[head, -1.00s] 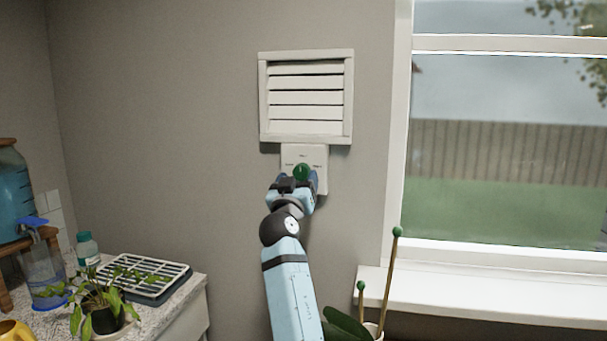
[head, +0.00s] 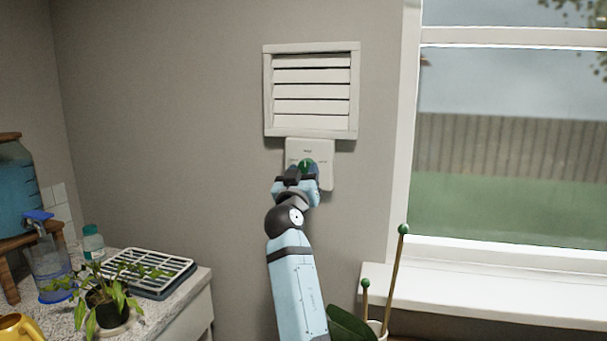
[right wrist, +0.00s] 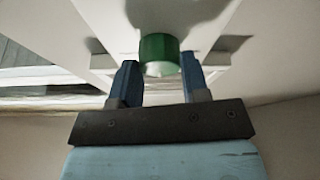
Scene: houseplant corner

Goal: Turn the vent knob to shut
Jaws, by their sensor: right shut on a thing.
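The green vent knob (head: 306,164) sits on a white plate (head: 326,180) below the white slatted vent (head: 311,91) on the wall. The plate has small markings too tiny to read. Dark gaps show between the vent slats. My right gripper (head: 303,172) reaches up from below and is shut on the knob, hiding part of it. In the right wrist view, the blue fingers (right wrist: 160,75) stand on either side of the green knob (right wrist: 159,48). My left gripper is out of view.
A window (head: 510,130) with a white sill (head: 480,290) is on the right. A pot with green-tipped stakes (head: 403,229) stands below the sill. At left, a counter holds a potted plant (head: 104,297), a rack tray (head: 150,272) and bottles. The wall around the vent is bare.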

